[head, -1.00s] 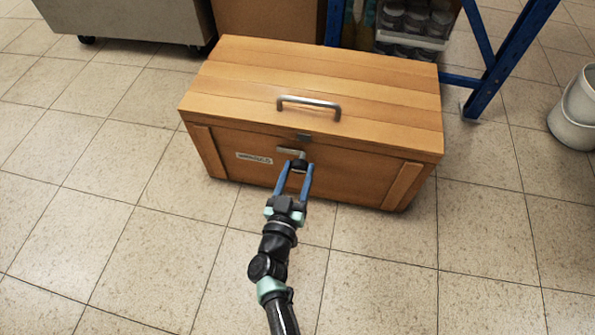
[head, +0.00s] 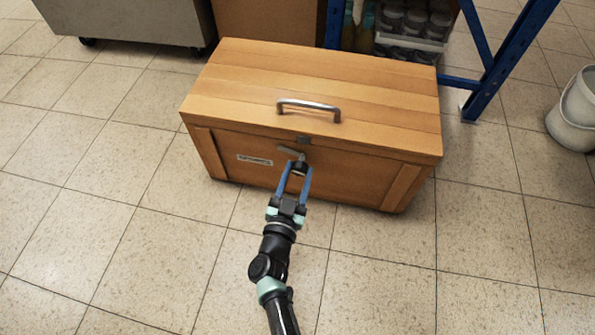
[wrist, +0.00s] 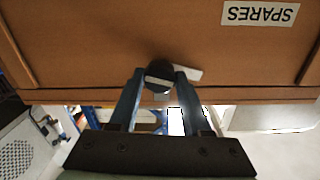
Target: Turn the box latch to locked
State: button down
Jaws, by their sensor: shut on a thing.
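The wooden box (head: 225,165) stands on the floor with its lid down. Its latch (head: 288,150) is on the front face, below a small metal plate at the lid edge. The latch has a dark round knob and a pale lever pointing left and slightly up in the head view. My gripper (head: 298,171) is at the front of the box, its blue fingers shut on the knob. In the wrist view, which is upside down, the fingers flank the dark knob (wrist: 159,73), and the pale lever (wrist: 188,72) extends to the right, partly hidden.
A metal carry handle (head: 308,107) is on the lid, and a SPARES label (wrist: 259,12) is on the front. A blue shelf frame (head: 505,60) with jars stands behind right. A white bucket (head: 577,112) is at far right. The floor in front is clear.

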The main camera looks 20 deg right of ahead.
jog(key=m, duration=0.3)
jog(key=shift+m, duration=0.3)
jog(key=m, duration=0.7)
jog(key=shift+s+f, duration=0.1)
jog(key=shift+m+y+b, duration=0.3)
jog(key=shift+m+b, duration=0.05)
jog(key=shift+m, duration=1.35)
jog(key=shift+c, duration=1.8)
grip_release()
